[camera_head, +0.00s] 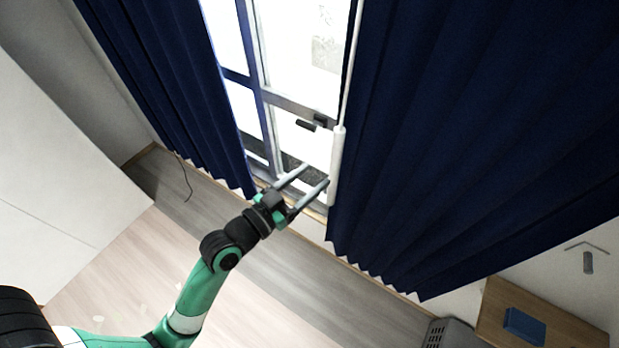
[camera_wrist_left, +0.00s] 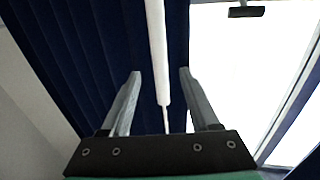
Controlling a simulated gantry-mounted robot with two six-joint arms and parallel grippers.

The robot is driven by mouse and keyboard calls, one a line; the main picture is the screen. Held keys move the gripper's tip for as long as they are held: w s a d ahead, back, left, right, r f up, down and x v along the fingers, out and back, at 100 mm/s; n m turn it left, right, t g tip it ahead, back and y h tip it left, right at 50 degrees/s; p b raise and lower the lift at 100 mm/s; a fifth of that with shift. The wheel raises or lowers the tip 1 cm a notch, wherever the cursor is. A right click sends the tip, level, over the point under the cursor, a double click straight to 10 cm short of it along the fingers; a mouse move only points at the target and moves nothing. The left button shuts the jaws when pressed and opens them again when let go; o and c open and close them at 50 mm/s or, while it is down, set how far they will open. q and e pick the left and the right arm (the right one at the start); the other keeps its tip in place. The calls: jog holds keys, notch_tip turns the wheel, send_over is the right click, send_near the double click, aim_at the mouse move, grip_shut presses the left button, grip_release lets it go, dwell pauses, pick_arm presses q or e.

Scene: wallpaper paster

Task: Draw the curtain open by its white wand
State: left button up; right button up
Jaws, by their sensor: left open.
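The white wand (camera_head: 337,160) hangs at the inner edge of the right-hand dark blue curtain (camera_head: 450,130). It has a thin upper rod and a thicker white handle. My left gripper (camera_head: 316,175) is open, its two grey fingers pointing toward the handle, with the tips close to its lower part. In the left wrist view the wand (camera_wrist_left: 158,50) shows in line with the gap between the open fingers (camera_wrist_left: 158,82), with dark curtain behind it. The fingers are not closed on it. My right gripper is in neither view.
A second blue curtain (camera_head: 165,80) hangs at the left of the bright window (camera_head: 285,60). A dark window handle (camera_head: 312,123) is near the wand. A wooden desk (camera_head: 500,315) with a blue book (camera_head: 524,327) stands at lower right. The floor (camera_head: 270,285) below is mostly clear.

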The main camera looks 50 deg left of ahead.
pick_arm(q)
jog(key=b, duration=0.2)
send_over(344, 153)
jog(key=s+d, duration=0.3)
jog(key=s, duration=0.1)
jog(key=shift+w+d+f, duration=0.15)
jog(key=shift+w, duration=0.05)
grip_shut()
dwell(1.1)
